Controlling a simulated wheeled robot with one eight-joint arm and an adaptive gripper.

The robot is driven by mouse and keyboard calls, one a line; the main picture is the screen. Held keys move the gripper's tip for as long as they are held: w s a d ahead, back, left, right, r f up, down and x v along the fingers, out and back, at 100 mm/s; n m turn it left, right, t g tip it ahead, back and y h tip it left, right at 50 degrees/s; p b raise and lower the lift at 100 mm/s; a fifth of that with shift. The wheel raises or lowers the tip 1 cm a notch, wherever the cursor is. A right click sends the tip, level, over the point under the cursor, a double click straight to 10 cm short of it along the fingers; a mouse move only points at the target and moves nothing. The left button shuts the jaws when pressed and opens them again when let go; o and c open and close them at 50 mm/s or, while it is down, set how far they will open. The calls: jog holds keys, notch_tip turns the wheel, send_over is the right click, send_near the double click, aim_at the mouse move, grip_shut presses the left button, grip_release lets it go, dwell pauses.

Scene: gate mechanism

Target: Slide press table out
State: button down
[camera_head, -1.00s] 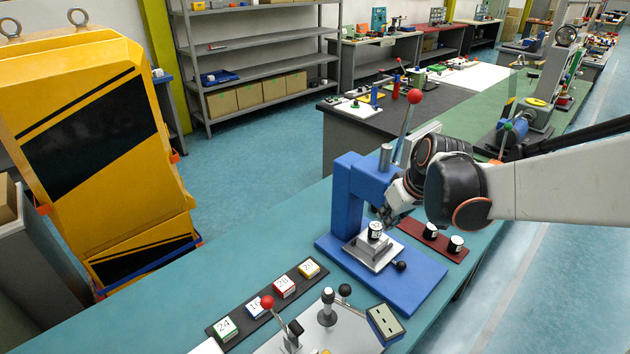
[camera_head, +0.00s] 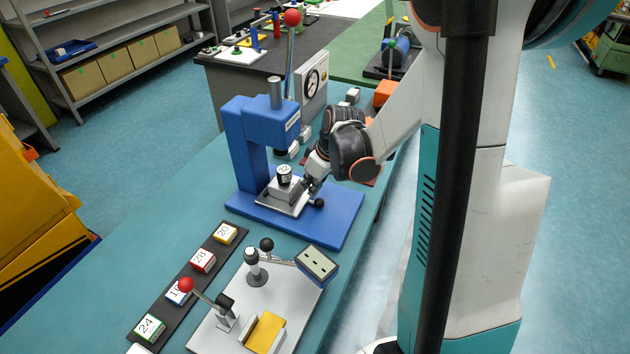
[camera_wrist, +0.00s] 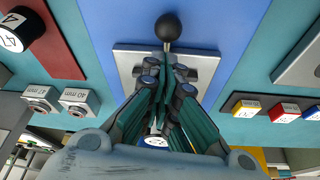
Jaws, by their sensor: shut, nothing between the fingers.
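The press (camera_head: 240,150) is a blue frame on a flat blue base (camera_head: 335,222). Its silver press table (camera_head: 277,203) lies on the base and also shows in the wrist view (camera_wrist: 124,62). A black ball knob (camera_head: 318,202) sticks out from the table's front on a short rod, clear in the wrist view (camera_wrist: 168,27). A black cylinder with a white numbered top (camera_head: 284,172) stands on the table. My gripper (camera_head: 306,188) is shut and empty, low over the table between cylinder and knob. In the wrist view its fingertips (camera_wrist: 165,68) point toward the knob's rod; contact cannot be told.
A dark strip with numbered blocks (camera_head: 203,262) and a lever fixture on a light plate (camera_head: 255,310) stand in front of the press. A dial gauge box (camera_head: 312,85) stands behind it. A red pad with a black cylinder (camera_wrist: 22,30) lies beside the base.

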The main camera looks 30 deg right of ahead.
jog(key=shift+x, duration=0.95)
jog(key=s+d, duration=0.2)
jog(key=s, duration=0.2)
jog(key=s+d, duration=0.3)
jog(key=s, duration=0.1)
jog(key=s+d+b, duration=0.1)
jog(key=s+d, duration=0.2)
jog(key=s, duration=0.1)
jog(key=shift+s, duration=0.15)
